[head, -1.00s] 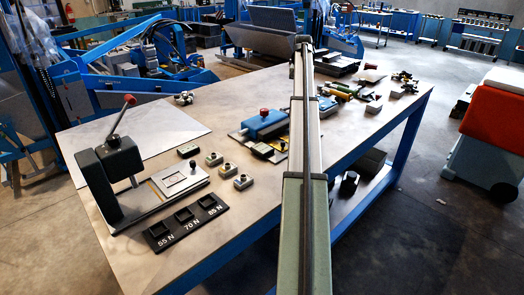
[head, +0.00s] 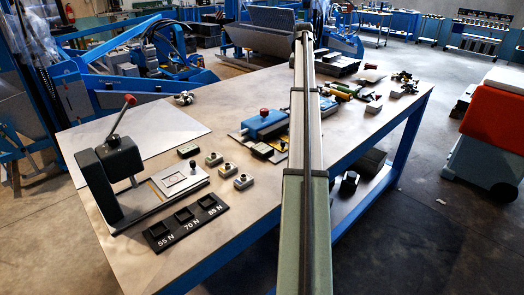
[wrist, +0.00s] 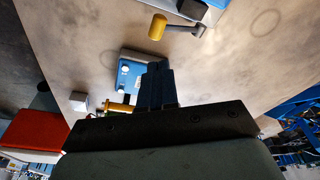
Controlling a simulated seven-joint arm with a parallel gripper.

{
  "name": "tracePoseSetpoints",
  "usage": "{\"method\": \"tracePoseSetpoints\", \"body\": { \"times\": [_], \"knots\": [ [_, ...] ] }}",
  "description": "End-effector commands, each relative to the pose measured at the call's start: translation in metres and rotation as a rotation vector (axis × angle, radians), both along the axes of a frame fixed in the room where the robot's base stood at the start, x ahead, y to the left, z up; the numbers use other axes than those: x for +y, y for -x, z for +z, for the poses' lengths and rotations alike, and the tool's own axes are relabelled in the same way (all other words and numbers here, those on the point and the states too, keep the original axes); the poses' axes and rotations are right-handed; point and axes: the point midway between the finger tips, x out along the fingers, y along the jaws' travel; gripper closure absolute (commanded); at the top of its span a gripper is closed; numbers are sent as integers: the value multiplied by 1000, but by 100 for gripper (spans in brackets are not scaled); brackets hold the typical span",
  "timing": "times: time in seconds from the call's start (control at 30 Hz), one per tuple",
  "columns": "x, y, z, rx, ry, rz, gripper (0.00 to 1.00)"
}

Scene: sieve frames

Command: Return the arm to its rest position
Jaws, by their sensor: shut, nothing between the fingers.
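My gripper (wrist: 157,85) shows in the wrist view as dark fingers pressed together with nothing between them. It hangs over the pale tabletop (wrist: 215,75), apart from the things on it as far as I can see. In the head view my arm stretches straight away from the camera over the table, and its end hides the gripper. In the wrist view a blue device (wrist: 128,70) lies partly behind the fingers.
A blue fixture (head: 262,124) sits left of my arm. A red-topped cart (head: 492,110) stands right.

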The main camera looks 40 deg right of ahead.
Motion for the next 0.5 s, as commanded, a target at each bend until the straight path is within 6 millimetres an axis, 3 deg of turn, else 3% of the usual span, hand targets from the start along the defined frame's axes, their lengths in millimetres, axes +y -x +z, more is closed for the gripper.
{"method": "tracePoseSetpoints", "body": {
  "times": [0.5],
  "knots": [
    [0, 0, 7, 0, -1, 0, 100]
  ]
}}
